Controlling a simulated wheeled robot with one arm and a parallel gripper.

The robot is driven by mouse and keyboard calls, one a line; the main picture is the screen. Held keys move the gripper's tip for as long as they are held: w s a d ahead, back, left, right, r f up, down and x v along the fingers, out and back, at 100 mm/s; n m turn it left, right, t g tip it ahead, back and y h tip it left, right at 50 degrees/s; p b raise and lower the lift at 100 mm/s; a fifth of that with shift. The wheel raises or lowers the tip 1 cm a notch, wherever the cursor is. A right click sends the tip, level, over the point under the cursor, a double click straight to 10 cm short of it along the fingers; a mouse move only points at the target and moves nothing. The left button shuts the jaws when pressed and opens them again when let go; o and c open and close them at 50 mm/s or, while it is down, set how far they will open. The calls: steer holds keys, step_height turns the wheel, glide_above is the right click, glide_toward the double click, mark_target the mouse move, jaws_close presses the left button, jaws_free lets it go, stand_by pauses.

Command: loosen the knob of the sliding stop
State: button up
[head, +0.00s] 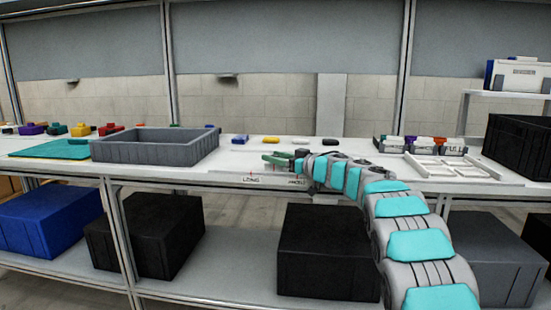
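A pale flat fixture (235,178) with small label plates lies along the front edge of the bench. A green part (277,159) rises above it, left of my arm's end. My gripper (297,160) is at the bench's front, close to or touching the green part; I cannot tell which. Its fingers are too small and too covered by the arm to show whether they are open or shut. I cannot make out the sliding stop or its knob; my arm covers the right part of this area.
A grey open tray (150,150) stands left on the bench (60,170), beside a teal mat (45,149). Small coloured blocks stand along the back. A white frame (455,167) and a black crate (520,140) are at the right. Bins fill the lower shelf.

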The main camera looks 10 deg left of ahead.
stand_by(0.3)
steer(key=v, duration=0.7)
steer(key=shift+s+d+f+b, duration=0.1)
steer(key=shift+s+d+b, duration=0.15)
steer(key=shift+b, duration=0.1)
steer(key=shift+o, duration=0.2)
